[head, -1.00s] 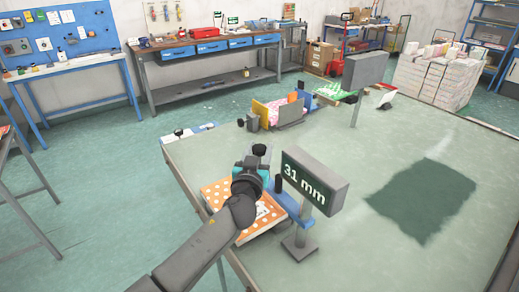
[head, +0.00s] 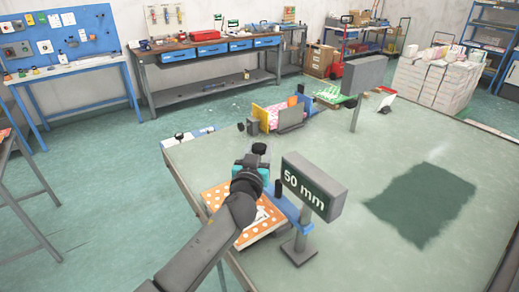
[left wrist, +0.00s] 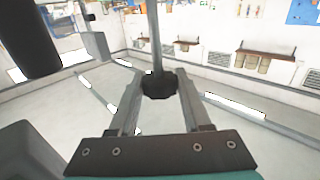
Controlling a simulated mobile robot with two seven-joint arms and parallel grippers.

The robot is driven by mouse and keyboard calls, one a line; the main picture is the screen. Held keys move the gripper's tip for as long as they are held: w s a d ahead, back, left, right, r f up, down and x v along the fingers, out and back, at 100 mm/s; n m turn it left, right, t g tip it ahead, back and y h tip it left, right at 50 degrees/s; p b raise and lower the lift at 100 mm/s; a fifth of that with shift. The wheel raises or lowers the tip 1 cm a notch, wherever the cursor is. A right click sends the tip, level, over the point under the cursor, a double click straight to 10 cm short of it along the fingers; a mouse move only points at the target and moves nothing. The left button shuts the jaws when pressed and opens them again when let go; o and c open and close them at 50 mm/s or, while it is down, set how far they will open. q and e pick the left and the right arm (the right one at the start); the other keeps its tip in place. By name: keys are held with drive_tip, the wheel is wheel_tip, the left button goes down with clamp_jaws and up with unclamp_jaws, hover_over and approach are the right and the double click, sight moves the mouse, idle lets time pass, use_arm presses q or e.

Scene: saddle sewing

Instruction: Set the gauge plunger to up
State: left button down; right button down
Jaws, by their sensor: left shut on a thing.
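My left gripper (head: 258,160) is over the near left corner of the green table. Its fingers (left wrist: 158,98) are shut on a dark round knob (left wrist: 159,84), the gauge plunger's knob, with a thin rod (left wrist: 153,35) running from it in the left wrist view. In the head view a black knob (head: 260,148) shows at the gripper's tip. The gauge's display (head: 314,187) reads "50 mm" on a grey stand beside the arm. A blue base part (head: 291,209) shows below it; my arm hides much of the gauge. My right gripper is not in view.
An orange board with white dots (head: 215,194) lies under my arm. A dark short cylinder (head: 278,187) stands close to the display. A second grey panel on a post (head: 354,74) and coloured holders (head: 268,115) stand farther back.

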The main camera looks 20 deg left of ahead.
use_arm(q)
drive_tip(key=shift+c, duration=1.7)
unclamp_jaws()
drive_tip(key=shift+s, duration=0.1)
drive_tip(key=s+d+b, duration=0.1)
drive_tip(key=s, duration=1.4)
drive_tip(key=shift+d+b, duration=0.35)
